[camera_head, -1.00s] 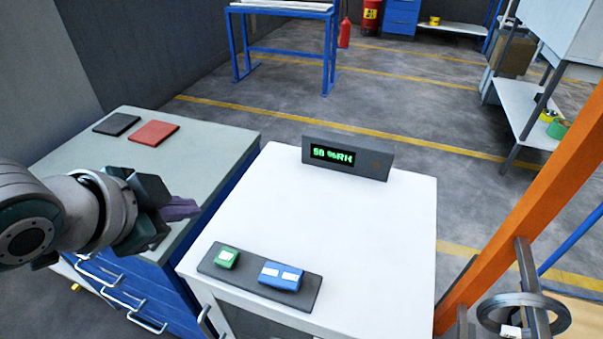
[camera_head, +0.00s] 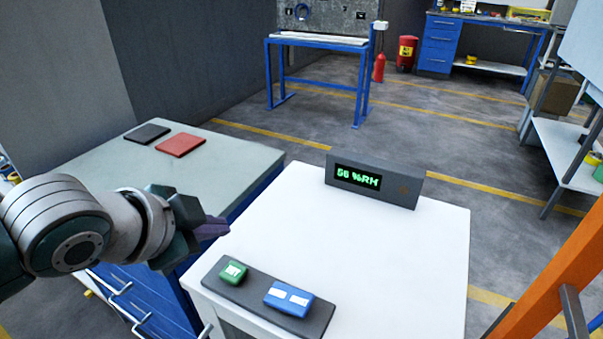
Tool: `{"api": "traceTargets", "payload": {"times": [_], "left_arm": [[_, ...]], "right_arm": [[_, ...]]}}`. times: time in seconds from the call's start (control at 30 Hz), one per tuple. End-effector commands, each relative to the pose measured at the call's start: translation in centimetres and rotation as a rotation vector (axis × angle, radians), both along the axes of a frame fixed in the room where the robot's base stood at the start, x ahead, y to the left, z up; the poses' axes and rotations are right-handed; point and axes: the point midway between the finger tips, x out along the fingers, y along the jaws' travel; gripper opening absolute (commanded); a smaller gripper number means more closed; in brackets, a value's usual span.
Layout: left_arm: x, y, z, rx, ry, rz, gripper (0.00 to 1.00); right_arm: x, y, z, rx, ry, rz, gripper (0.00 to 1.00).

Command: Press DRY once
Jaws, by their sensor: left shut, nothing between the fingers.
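A dark button panel (camera_head: 237,291) lies on the near left part of a white table (camera_head: 400,270). The label text is too small to read. A dark grey display box (camera_head: 410,190) stands at the table's back and reads 56 %RH in green. My left gripper (camera_head: 214,228) is shut and empty, in the air to the upper left of the green button and apart from it. My right gripper is out of view.
A grey-topped blue cabinet (camera_head: 110,180) stands to the left, with a black pad (camera_head: 147,134) and a red pad (camera_head: 181,145) on it. An orange post (camera_head: 560,275) rises at the right. The white table's middle is clear.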

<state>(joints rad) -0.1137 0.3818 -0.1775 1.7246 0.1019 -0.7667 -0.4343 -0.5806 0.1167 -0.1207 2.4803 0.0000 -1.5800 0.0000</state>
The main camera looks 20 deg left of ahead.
Motion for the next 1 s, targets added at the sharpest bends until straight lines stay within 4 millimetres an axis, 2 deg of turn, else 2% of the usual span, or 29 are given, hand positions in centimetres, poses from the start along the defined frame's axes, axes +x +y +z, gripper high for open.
{"api": "traceTargets", "payload": {"times": [0.03,0.33,0.6,1.0], "left_arm": [[0.0,0.0,-1.3,0.0,0.0,0.0,0.0],[0.0,0.0,-5.3,-0.001,0.001,-0.001,0.0],[0.0,0.0,-7.2,0.0,0.001,0.0,0.0],[0.0,0.0,-7.2,0.0,0.001,0.001,0.0]], "right_arm": [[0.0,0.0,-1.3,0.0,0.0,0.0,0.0],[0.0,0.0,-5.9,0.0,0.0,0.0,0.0],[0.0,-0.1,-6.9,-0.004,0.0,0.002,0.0],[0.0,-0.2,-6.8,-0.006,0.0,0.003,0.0]]}}
